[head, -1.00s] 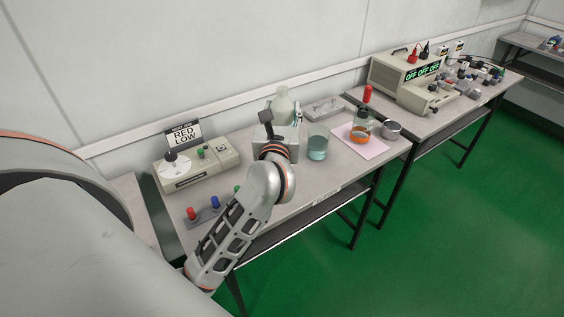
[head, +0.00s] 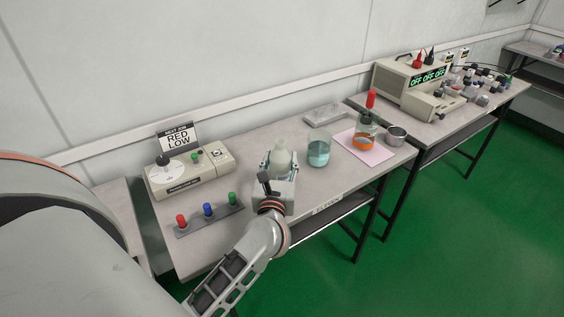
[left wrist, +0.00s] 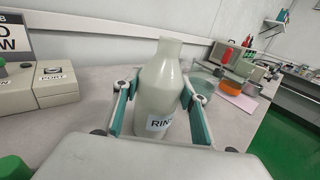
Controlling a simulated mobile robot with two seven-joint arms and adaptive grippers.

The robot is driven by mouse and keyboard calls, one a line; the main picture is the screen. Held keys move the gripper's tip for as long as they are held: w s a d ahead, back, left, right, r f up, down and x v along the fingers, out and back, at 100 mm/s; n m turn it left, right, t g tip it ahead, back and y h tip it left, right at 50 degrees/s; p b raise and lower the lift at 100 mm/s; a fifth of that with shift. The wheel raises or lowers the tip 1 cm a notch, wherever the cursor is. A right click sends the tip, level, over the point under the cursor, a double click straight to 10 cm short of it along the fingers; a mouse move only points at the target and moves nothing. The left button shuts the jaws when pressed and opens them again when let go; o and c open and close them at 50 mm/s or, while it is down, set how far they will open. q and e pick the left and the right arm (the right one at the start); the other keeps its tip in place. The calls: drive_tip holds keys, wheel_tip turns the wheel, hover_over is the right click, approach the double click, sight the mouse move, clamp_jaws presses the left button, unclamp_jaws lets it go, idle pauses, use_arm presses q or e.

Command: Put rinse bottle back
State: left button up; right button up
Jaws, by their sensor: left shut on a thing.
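The rinse bottle (head: 281,160) is pale grey-white with a narrow neck and no cap in sight. In the left wrist view the bottle (left wrist: 159,85) stands upright with a label reading "RIN", the remainder cut off. My left gripper (head: 279,168) is shut on it, with teal-padded fingers on both sides of its body; the gripper also shows in the left wrist view (left wrist: 157,105). The bottle's base is hidden behind the gripper, so I cannot tell whether it touches the table. My right gripper is not in view.
A beaker of bluish liquid (head: 319,150) stands right of the bottle. A shallow grey tray (head: 325,117) lies behind. A tester (head: 190,172) and a rack of coloured plugs (head: 195,227) are left.

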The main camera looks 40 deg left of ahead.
use_arm(q)
drive_tip(key=shift+r, duration=0.1)
drive_tip(key=shift+f, duration=0.3)
drive_tip(key=o, duration=1.4)
drive_tip(key=shift+r, duration=0.1)
drive_tip(key=shift+c, duration=0.2)
